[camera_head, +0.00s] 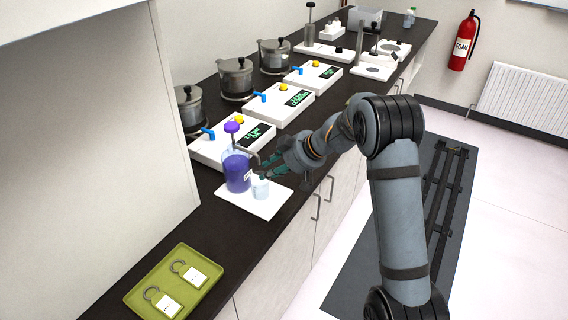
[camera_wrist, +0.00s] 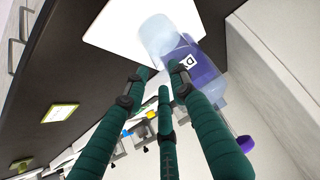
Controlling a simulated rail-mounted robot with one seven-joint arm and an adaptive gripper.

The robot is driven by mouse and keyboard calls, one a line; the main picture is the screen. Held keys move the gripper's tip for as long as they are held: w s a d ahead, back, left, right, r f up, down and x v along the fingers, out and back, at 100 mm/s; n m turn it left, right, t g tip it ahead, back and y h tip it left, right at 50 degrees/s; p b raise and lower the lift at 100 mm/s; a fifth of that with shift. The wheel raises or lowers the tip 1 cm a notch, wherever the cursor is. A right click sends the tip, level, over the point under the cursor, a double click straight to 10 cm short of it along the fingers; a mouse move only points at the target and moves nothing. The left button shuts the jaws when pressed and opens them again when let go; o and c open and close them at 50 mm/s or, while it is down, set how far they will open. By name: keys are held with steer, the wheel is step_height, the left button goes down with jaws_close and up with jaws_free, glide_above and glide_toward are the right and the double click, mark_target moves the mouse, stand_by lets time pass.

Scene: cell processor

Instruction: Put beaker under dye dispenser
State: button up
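The dye dispenser (camera_head: 237,170) is a clear bottle of purple liquid with a purple pump top. It stands on a white mat (camera_head: 265,210). A small, pale, translucent beaker (camera_head: 261,189) stands upright on the mat close beside it, at its front right. The spout is partly hidden by my gripper, so I cannot tell if it is exactly over the beaker. My gripper (camera_head: 266,171) is just above and right of the beaker. In the wrist view, my teal fingers (camera_wrist: 160,78) are spread, with the beaker (camera_wrist: 158,36) just beyond their tips and the dispenser (camera_wrist: 203,75) behind.
A green tray (camera_head: 145,293) with two tagged rings lies at the near end of the dark counter (camera_head: 218,238). White devices with displays (camera_head: 280,103) and several lidded pots (camera_head: 236,80) line the counter behind. A wall panel (camera_head: 90,150) rises at left.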

steer(key=b+v, duration=0.1)
steer(key=v, duration=0.9)
steer(key=shift+d, duration=0.15)
